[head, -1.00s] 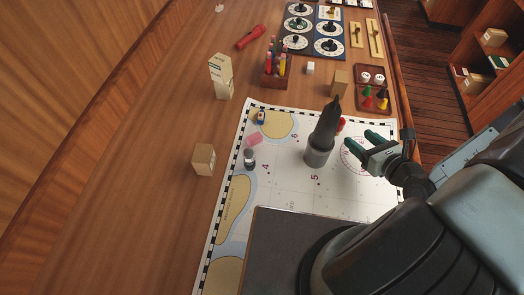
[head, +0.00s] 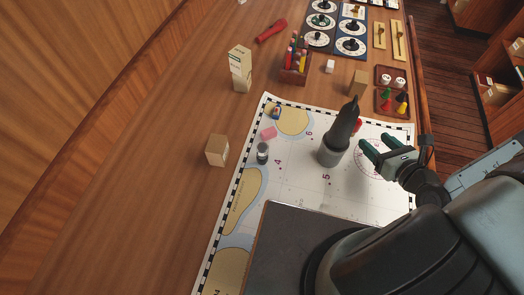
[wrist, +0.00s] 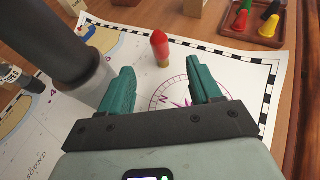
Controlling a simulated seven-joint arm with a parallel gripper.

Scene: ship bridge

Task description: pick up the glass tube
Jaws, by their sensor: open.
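No clear glass tube stands out. The nearest match is a small grey cylinder (head: 262,152) with a dark band, upright on the white chart (head: 310,195); I cannot tell whether it is glass. A labelled piece at the left edge of the wrist view (wrist: 10,76) may be the same one. My gripper (head: 376,144) is open and empty above the right part of the chart, right of the cylinder and well apart from it. In the wrist view, a red-tipped piece with a brass-coloured base (wrist: 161,47) stands beyond the open fingers.
A tall dark, pointed object with a grey base (head: 335,143) stands between my gripper and the cylinder. A pink block (head: 269,133), a small blue item (head: 276,112) and a wooden block (head: 217,150) are near the cylinder. A pencil holder (head: 295,70) stands behind.

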